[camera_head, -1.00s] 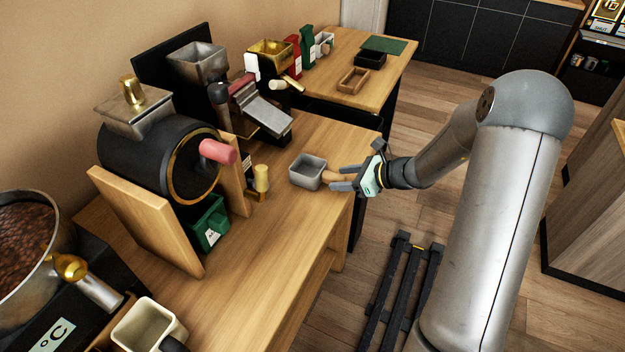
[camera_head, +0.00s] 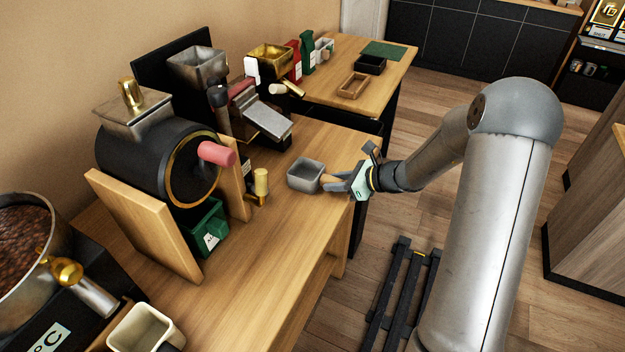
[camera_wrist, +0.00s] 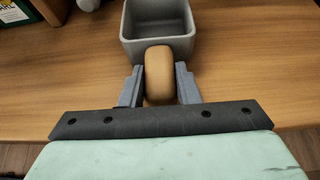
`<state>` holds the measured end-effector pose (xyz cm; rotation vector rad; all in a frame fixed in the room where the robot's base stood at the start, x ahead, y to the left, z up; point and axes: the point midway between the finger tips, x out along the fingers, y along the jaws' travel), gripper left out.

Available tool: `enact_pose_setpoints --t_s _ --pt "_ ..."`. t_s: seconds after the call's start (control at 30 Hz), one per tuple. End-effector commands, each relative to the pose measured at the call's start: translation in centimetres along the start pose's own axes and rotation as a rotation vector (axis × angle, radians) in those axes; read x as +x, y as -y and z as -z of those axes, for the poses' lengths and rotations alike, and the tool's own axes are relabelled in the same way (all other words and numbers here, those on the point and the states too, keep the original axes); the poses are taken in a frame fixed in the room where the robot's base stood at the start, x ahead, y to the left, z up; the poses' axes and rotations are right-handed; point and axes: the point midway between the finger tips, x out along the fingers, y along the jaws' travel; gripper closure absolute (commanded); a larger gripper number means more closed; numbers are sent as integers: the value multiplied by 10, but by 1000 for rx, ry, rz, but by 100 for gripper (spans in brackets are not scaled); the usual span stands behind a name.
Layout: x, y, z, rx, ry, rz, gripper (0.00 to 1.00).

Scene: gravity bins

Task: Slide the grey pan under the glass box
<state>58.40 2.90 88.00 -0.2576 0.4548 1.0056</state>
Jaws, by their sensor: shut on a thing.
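The grey pan (camera_head: 304,183) is a small open square box with a light wooden handle (camera_wrist: 158,72). It sits on the wooden bench near the right edge, with its handle toward my arm. My gripper (camera_head: 338,182) has a finger on each side of the handle and is shut on it. In the wrist view the grey pan (camera_wrist: 157,48) lies straight ahead of the fingers and looks empty. I cannot make out for sure which thing is the glass box; a small pale, clear-looking box (camera_head: 324,46) stands on the far table.
A machine with a sloped metal chute (camera_head: 266,122) stands behind the pan. The bench in front of the pan is clear.

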Motion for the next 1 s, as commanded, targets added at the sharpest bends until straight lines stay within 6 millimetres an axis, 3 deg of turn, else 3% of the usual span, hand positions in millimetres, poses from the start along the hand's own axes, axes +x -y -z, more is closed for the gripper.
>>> enact_pose_setpoints --t_s 1.0 --pt "73 -1 -39 -1 1 -2 100"
